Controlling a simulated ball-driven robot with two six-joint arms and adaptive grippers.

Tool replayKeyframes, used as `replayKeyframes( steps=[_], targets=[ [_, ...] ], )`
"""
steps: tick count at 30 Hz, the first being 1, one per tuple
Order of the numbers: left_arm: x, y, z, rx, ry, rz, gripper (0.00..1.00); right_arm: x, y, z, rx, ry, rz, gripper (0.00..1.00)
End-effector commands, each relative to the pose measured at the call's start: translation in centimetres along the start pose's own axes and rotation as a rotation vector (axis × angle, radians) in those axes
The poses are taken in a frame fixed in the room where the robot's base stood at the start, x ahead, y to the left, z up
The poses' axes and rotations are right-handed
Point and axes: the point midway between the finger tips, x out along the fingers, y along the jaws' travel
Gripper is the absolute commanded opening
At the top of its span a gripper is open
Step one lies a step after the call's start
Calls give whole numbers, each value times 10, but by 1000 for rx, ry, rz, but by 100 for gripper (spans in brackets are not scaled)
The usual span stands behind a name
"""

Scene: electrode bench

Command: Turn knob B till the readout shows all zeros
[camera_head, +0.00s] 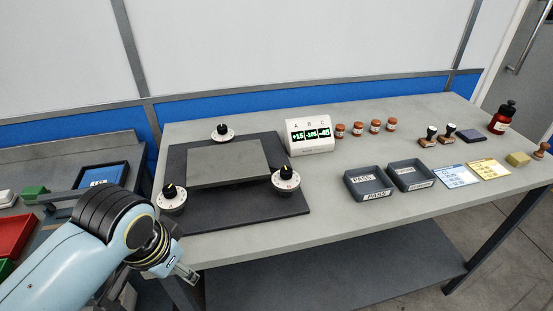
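Three black knobs with yellow marks on white dials stand around a dark plate: a back knob (222,131), a front-left knob (172,197) and a right knob (286,179). I cannot read which is B. The white readout (311,143) has columns A, B and C; its green digits look like +15, -105 and -45, though they are small. My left gripper (187,274) hangs at the table's front edge, below and apart from the front-left knob. Its fingers are too small and foreshortened to show whether they are open. My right gripper is not in view.
A raised grey block (228,165) lies between the knobs. Several small brown-capped jars (375,127) stand right of the readout. Two dark trays (369,193), stamps (448,134), cards (488,169) and a red bottle (502,118) are farther right. A side bench with bins (14,235) is at left.

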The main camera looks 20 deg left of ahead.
Motion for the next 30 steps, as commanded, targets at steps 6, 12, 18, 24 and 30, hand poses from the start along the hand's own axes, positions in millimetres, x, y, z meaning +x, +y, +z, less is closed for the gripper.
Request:
replayKeyframes(
  steps=[6,12,18,24,30],
  targets=[
    [7,5,-52,66,-34,18,50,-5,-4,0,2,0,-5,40],
    [-4,19,-138,193,-81,63,50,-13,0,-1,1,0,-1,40],
    [-59,48,-249,422,-146,137,50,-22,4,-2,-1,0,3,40],
    [-104,63,-299,563,-180,169,50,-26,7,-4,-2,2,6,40],
    [-98,67,-302,586,-190,174,50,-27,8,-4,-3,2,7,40]
  ],
)
